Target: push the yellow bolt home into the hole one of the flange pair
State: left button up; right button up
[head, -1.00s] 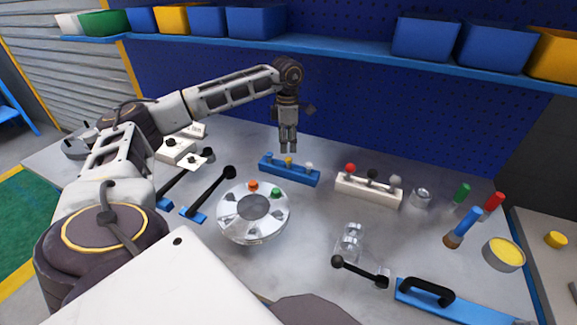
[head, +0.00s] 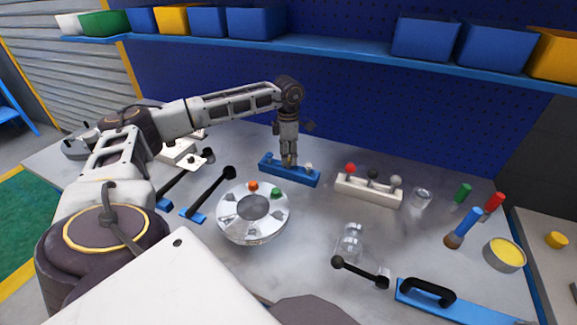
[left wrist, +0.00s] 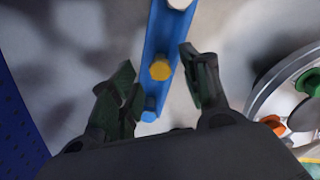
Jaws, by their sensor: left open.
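The yellow bolt (left wrist: 160,70) stands in a blue rack (head: 302,180) between a blue bolt (left wrist: 150,103) and a white bolt (left wrist: 180,4). My left gripper (head: 289,161) points down over the rack. In the left wrist view its open fingers (left wrist: 157,64) lie on either side of the yellow bolt, with no clear contact. In the head view the fingers mostly hide that bolt. The round silver flange pair (head: 236,228) stands in front of the rack, holding an orange bolt (head: 253,186) and a green bolt (head: 276,193). I cannot tell which hole is one. My right gripper is out of view.
A white rack (head: 368,190) with red, black and grey knobs stands right of the blue rack. Black-knobbed levers (head: 228,173) stand left of the flange. A shelf of bins (head: 425,38) hangs behind.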

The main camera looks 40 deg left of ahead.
aim_at(289, 159)
pick_arm(q)
jog(key=shift+f, duration=1.7)
jog(key=shift+c, duration=0.2)
grip_shut()
jog(key=shift+r, duration=0.15)
jog(key=shift+r, duration=4.9)
jog(key=shift+d, duration=0.1)
